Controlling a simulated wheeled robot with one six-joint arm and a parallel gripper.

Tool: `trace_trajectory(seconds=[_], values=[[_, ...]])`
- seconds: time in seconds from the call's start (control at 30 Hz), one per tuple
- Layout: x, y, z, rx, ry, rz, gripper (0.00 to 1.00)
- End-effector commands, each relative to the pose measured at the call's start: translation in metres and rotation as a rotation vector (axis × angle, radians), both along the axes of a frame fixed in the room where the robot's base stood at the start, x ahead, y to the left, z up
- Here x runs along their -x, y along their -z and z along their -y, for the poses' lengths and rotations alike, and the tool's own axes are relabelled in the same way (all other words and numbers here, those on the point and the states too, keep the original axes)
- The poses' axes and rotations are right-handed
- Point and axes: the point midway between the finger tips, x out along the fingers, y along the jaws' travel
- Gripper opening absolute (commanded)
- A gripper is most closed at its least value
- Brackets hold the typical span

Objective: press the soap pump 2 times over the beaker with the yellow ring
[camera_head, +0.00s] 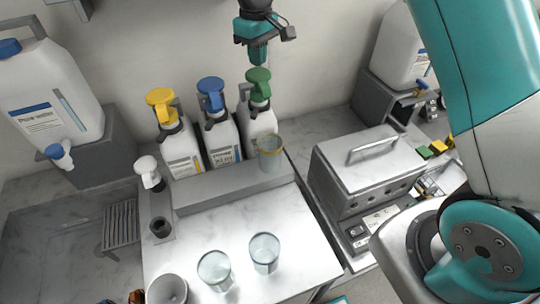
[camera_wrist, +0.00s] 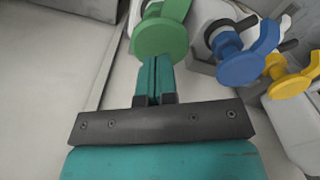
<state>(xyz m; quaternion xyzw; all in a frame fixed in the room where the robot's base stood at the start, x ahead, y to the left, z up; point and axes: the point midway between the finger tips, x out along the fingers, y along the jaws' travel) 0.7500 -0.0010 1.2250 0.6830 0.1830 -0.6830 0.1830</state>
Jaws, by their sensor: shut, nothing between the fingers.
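Three white pump bottles stand in a row against the wall, with a yellow pump head (camera_head: 160,97), a blue pump head (camera_head: 210,88) and a green pump head (camera_head: 259,76). I cannot read which one is soap. The beaker with the yellow ring (camera_head: 270,158) stands upright on the ledge in front of the green-headed bottle (camera_head: 259,122), below its spout. My gripper (camera_head: 257,63) points down, shut and empty, just above the green head; I cannot tell whether it touches. In the wrist view, the fingertips (camera_wrist: 160,64) overlap the green head (camera_wrist: 160,38).
Two plain glass beakers (camera_head: 214,270) (camera_head: 264,253) stand on the white counter in front. A metal box with a handle (camera_head: 368,165) is on the right. Large white canisters (camera_head: 48,95) (camera_head: 402,50) stand at both sides. A sink lies at the left.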

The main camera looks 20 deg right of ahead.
Motion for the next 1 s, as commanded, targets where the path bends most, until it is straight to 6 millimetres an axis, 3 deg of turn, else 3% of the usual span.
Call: trace_trajectory(seconds=[0.53, 1.0], values=[[0.000, 0.002, 0.000, 0.000, 0.000, 0.000, 0.00], [0.000, 0.018, 0.000, 0.000, 0.000, -0.001, 0.00]])
